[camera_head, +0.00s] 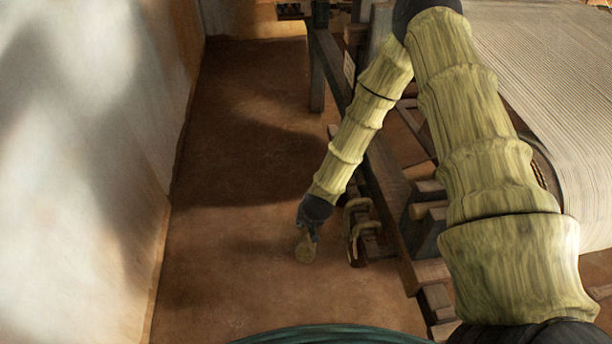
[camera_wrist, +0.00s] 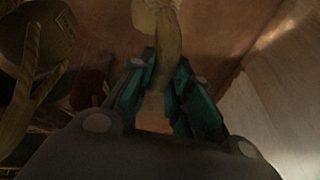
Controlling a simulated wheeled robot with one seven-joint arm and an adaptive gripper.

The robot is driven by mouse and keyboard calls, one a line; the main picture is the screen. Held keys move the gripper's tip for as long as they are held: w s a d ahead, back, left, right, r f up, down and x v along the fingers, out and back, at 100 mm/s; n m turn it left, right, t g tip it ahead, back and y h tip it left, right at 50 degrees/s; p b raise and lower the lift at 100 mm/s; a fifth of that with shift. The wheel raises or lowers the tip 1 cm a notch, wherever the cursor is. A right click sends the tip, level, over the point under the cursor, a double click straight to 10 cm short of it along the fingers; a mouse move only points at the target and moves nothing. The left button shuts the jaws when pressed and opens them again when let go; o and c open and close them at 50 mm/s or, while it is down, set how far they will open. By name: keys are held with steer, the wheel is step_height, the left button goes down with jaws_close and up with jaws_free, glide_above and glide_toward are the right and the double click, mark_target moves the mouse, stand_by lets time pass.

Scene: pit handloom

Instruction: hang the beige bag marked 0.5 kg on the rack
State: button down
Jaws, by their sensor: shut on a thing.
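My gripper (camera_head: 307,228) is low over the earth floor, left of the loom frame. It is shut on a beige bag (camera_head: 304,248), which hangs below the fingers, clear of the rack. In the wrist view the teal fingers (camera_wrist: 163,85) close on the bag's narrow beige neck or strap (camera_wrist: 167,45); the rest is cut off at the top. No mark on it is readable. To the right of my gripper, beige curved loops (camera_head: 353,235) show at a low wooden rack (camera_head: 376,251). Most of the rack is hidden or dark.
The wooden loom frame (camera_head: 335,65) and pale warp sheet (camera_head: 550,80) fill the right side. A white wall (camera_head: 90,160) bounds the left. The floor (camera_head: 235,180) between is free. Another bag-like brown thing (camera_wrist: 50,35) shows at the wrist view's left.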

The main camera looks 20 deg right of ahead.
steer(key=w+d+r+m+g+h+p, duration=0.4)
steer(key=w+r+m, duration=0.55)
steer(key=m, duration=0.55)
steer(key=shift+h, duration=0.3)
steer(key=shift+s+d+f+b, duration=0.1)
steer(key=shift+s+d+b, duration=0.75)
steer(key=shift+d, duration=1.65)
steer(key=shift+s+d+f+b, duration=0.1)
steer(key=shift+s+d+b, duration=0.4)
steer(key=shift+d+b, duration=1.4)
steer(key=shift+s+d+b, duration=0.3)
steer(key=shift+s+d, duration=0.4)
steer(key=shift+d, duration=2.45)
steer(key=shift+d+f, duration=0.1)
steer(key=shift+d, duration=0.05)
steer(key=shift+f, duration=0.75)
steer(key=shift+f, duration=0.3)
steer(key=c, duration=1.2)
jaws_free()
steer(key=shift+c, duration=0.2)
